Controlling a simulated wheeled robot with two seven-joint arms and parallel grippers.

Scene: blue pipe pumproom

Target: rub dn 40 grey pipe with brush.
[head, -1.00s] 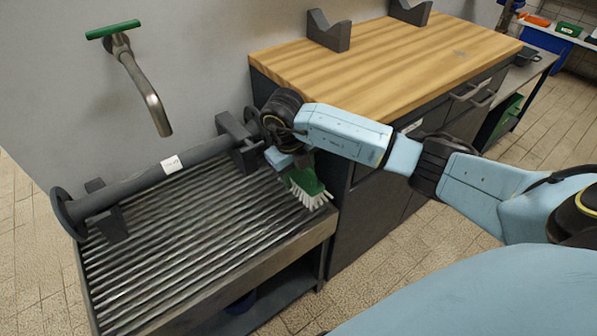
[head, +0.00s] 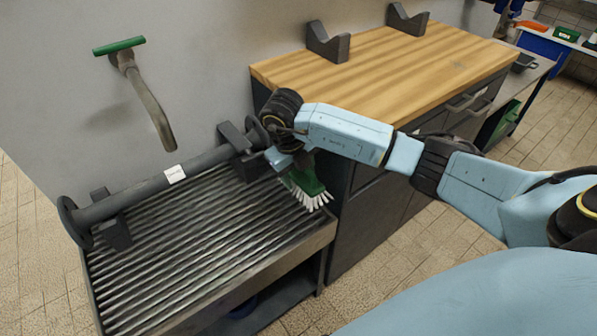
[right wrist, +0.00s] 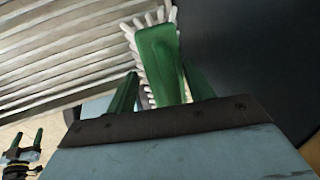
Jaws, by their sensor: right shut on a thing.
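The grey pipe (head: 141,193) has a flange at each end and a white label on its side. It lies in dark V-shaped supports on a ribbed metal drain table. My right gripper (head: 284,170) is at the pipe's right end, largely hidden by my own wrist in the head view. It is shut on a green brush (head: 309,187) with white bristles. The brush hangs over the right end of the drain table, beside the dark cabinet. In the right wrist view the brush (right wrist: 160,62) points away from the green fingers.
The ribbed drain table (head: 205,235) has free room in front of the pipe. A tap with a green handle (head: 119,46) juts from the wall above it. A wood-topped cabinet (head: 385,65) stands at the right, with two empty V-shaped supports (head: 328,44) at its back.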

